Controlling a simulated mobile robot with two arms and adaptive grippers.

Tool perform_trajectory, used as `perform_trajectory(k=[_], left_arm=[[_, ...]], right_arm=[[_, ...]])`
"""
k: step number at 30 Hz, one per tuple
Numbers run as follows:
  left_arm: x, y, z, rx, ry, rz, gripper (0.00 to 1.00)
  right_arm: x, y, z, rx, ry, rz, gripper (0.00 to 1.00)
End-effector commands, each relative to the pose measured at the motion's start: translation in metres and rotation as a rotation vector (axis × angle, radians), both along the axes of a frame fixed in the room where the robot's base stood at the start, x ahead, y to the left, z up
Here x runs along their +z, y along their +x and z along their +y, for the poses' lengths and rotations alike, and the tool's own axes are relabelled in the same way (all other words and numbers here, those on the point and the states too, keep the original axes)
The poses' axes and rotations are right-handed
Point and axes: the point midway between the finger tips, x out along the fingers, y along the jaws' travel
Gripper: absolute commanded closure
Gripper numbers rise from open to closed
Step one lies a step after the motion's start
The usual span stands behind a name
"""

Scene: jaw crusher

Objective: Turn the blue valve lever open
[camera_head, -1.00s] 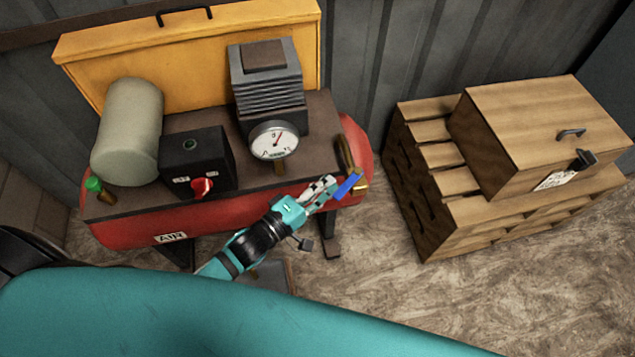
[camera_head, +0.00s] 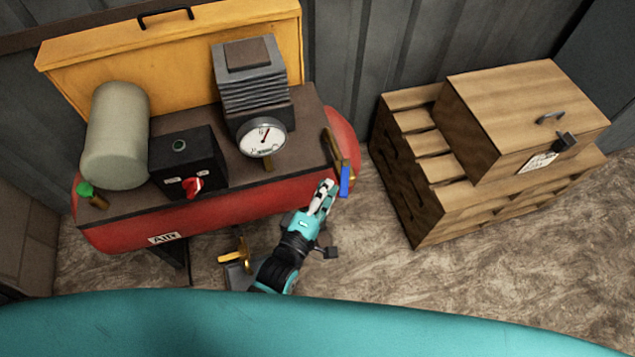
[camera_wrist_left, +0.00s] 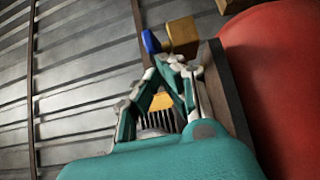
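The blue valve lever (camera_head: 345,181) is at the right end of the red air tank (camera_head: 220,213), beside a brass fitting. It points down the picture in the head view. My left gripper (camera_head: 325,187) is just left of the lever, with a small gap visible. In the left wrist view, the lever's blue end (camera_wrist_left: 150,42) and the brass block (camera_wrist_left: 181,36) lie just beyond my left fingertips (camera_wrist_left: 174,65). The fingers converge at their tips and look shut, with nothing seen between them. My right gripper is not in view.
A gauge (camera_head: 262,138), a black box with a red knob (camera_head: 193,187) and a grey cylinder (camera_head: 116,136) are on the compressor. A wooden crate (camera_head: 520,115) sits on pallets (camera_head: 425,200) at right. Bare floor lies between pallets and tank.

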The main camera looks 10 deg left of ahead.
Motion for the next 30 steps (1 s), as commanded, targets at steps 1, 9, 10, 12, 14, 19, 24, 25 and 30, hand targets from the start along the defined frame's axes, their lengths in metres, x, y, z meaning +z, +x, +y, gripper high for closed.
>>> perform_trajectory(k=[1,9,10,12,14,19,24,25,30], left_arm=[[0.002,-0.002,-0.004,-0.001,-0.002,0.002,1.0],[0.001,-0.007,-0.018,-0.002,-0.003,0.001,1.0],[0.001,-0.007,-0.019,-0.001,-0.003,0.001,1.0],[0.001,-0.008,-0.022,-0.002,-0.002,0.001,1.0],[0.001,-0.008,-0.024,-0.001,-0.002,0.0,1.0],[0.001,-0.009,-0.028,-0.002,-0.003,-0.001,1.0],[0.001,-0.009,-0.03,-0.002,-0.003,-0.002,1.0],[0.001,-0.009,-0.03,-0.002,-0.003,-0.002,1.0],[0.001,-0.009,-0.03,-0.003,-0.003,-0.002,1.0]], right_arm=[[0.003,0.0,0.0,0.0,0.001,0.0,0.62],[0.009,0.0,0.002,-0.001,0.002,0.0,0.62],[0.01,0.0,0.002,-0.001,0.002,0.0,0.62],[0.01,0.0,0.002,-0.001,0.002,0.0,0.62],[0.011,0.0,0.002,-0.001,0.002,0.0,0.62],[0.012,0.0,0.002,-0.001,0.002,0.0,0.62],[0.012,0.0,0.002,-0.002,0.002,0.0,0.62],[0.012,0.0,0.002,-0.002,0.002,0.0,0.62],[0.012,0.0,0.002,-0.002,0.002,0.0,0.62]])
